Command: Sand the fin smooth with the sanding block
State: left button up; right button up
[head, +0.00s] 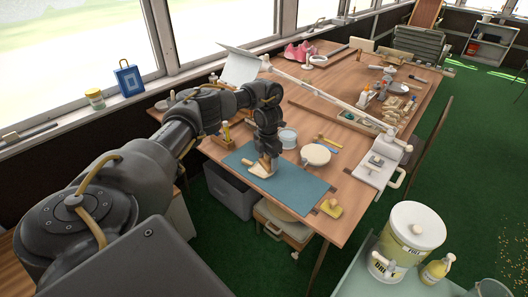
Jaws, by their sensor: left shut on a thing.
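My left gripper (266,157) points down over the blue mat (300,190) on the wooden workbench. It is shut on a small tan piece that is mostly hidden by the fingers; it looks like the sanding block, but I cannot be sure. A pale, flat, pointed piece (260,170), apparently the fin, lies on the mat right under the fingertips. At this size I cannot tell whether the held piece touches it. My right gripper is not in view.
A yellow item (330,207) lies near the bench's front edge. A big white bucket (408,240) and a yellow bottle (436,270) stand at lower right. The mat's right half is clear.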

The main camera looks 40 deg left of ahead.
pick_arm(q)
jog(key=shift+w, duration=0.3)
notch_tip(320, 180, up, 5)
jog(key=p, duration=0.4)
jog(key=shift+r, duration=0.1)
dwell(0.4)
dwell(0.5)
